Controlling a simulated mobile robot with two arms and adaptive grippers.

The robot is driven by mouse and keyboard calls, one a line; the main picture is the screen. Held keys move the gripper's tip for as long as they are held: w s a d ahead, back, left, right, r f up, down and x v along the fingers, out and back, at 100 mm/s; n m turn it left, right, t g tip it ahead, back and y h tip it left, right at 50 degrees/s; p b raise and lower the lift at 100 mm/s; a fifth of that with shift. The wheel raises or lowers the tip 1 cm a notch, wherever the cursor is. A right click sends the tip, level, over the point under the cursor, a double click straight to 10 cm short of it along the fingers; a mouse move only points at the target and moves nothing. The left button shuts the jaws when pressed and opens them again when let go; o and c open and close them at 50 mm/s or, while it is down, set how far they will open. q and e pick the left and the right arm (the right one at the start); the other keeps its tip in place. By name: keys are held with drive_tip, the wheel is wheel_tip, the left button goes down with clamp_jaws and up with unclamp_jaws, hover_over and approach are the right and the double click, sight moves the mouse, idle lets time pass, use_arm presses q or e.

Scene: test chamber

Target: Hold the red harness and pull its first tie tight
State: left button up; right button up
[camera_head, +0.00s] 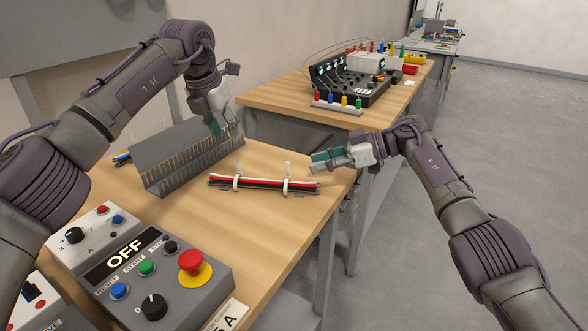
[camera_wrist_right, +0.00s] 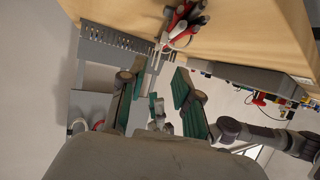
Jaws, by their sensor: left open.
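The red harness (camera_head: 262,185), a bundle with red, black and white strands, lies on the wooden table in the head view. Two white ties stand on it, a left one (camera_head: 237,178) and a right one (camera_head: 287,181), with their tails up. The harness also shows at the top of the right wrist view (camera_wrist_right: 182,24). My left gripper (camera_head: 217,124) is open and empty above the slotted grey duct, behind and left of the harness. My right gripper (camera_head: 314,162) is right of the harness, apart from it. Its green-padded fingers are spread and empty in the wrist view (camera_wrist_right: 154,90).
The slotted grey duct (camera_head: 165,160) stands behind the harness. A control box (camera_head: 150,278) with a red stop button (camera_head: 191,262) fills the table's front left. The table's right edge is under my right gripper. Another bench (camera_head: 270,98) with equipment stands behind.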

sight(288, 170)
drive_tip(key=x, duration=0.7)
drive_tip(key=shift+w+a+r, duration=0.1)
drive_tip(key=shift+w+a, duration=0.05)
drive_tip(key=shift+x, duration=0.8)
clamp_jaws()
drive_tip(key=c, duration=0.6)
unclamp_jaws()
drive_tip(key=o, duration=0.6)
drive_tip(key=shift+o, duration=0.2)
